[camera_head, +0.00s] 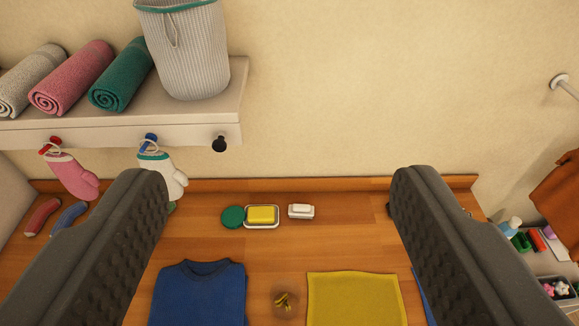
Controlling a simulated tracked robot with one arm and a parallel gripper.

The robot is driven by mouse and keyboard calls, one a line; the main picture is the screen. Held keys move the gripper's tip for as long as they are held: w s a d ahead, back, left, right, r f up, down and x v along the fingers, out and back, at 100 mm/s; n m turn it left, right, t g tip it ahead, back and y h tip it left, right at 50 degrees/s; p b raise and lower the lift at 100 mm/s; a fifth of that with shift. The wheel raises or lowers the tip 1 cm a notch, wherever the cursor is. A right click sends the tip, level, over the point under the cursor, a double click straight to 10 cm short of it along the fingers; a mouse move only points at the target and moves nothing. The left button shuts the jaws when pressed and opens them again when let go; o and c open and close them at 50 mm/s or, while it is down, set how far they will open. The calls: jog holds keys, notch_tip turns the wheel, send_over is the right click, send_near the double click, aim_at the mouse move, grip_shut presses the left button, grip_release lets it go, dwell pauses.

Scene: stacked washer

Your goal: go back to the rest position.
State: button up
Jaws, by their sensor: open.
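My gripper (278,205) is open. Its two dark grey padded fingers stand wide apart at the left and right of the view, with nothing between them. Below and beyond it is a wooden counter (200,235) against a cream wall. Between the fingers in the picture lie a yellow block in a white dish (262,215), a round green piece (232,217) and a small white block (301,211). The fingers hide parts of the counter on both sides.
A folded blue shirt (200,295) and a yellow cloth (355,300) lie in front. A white shelf (120,130) at upper left carries rolled towels (72,78) and a grey basket (187,50). Mittens (73,175) hang below it. Small items (540,240) stand at right.

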notch_tip(320, 180, down, 8)
jog(key=b, duration=0.7)
jog(key=shift+r, duration=0.15)
